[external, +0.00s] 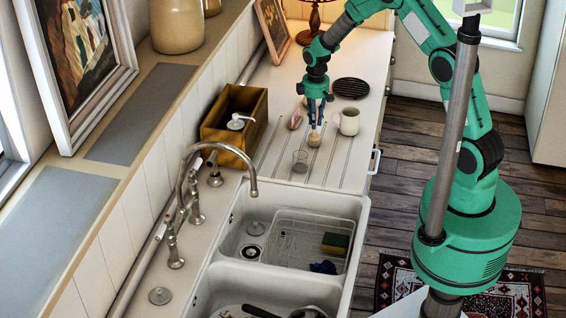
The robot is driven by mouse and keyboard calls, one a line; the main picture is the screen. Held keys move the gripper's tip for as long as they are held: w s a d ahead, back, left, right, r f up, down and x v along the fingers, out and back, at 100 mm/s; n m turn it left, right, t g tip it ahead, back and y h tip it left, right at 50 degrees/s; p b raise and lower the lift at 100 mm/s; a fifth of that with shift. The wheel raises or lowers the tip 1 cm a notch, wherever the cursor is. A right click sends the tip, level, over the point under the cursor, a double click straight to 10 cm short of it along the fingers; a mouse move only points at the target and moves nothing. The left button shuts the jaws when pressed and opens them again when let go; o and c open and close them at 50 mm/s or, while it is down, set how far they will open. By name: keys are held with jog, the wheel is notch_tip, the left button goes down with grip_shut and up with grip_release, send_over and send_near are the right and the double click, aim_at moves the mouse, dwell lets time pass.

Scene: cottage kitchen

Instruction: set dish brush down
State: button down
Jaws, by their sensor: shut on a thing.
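My gripper (317,122) points down over the grooved drainboard beside the sink. It is shut on the dish brush (314,140), whose round tan head shows just below the fingers. The fingers hide most of the rest of the brush. The head is at or very near the drainboard (338,171); I cannot tell whether it touches.
A cream mug (348,122) stands close right of the brush, and a small clear glass (300,161) stands in front. A pinkish item (295,119) lies to the left. A wooden box (226,132), black trivet (351,88) and sink rack (285,240) are nearby.

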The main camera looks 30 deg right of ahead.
jog(key=shift+f, duration=0.1)
jog(key=c, duration=1.6)
grip_release()
jog(key=shift+c, duration=0.2)
notch_tip(320, 180, up, 12)
jog(key=shift+r, duration=0.15)
